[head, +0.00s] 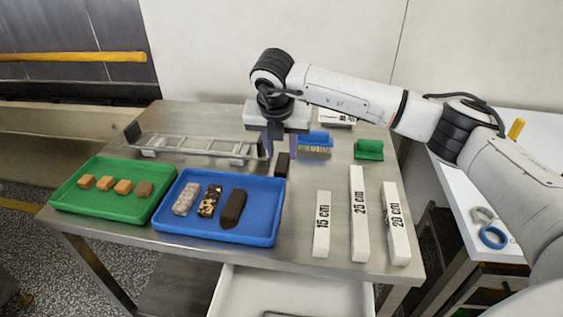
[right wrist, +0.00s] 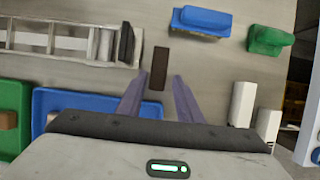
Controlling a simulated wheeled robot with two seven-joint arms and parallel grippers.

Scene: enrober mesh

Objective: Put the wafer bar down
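A dark brown bar (head: 282,165), which looks like the wafer bar, lies on the steel table (head: 300,262) just right of the metal rack. It also shows in the right wrist view (right wrist: 160,66), just beyond my fingertips. My right gripper (head: 280,150) is above and behind the bar, pointing down. Its two purple fingers are apart, with a visible gap on each side of the bar in the right wrist view (right wrist: 153,80), and hold nothing. My left gripper is not in view.
The metal rack (head: 195,146) is left of the bar. A blue tray (head: 265,236) holds three bars; a green tray (head: 75,200) holds several small pieces. A blue brush (head: 314,142), a green block (head: 368,150) and length-marked white blocks (head: 322,235) stand to the right.

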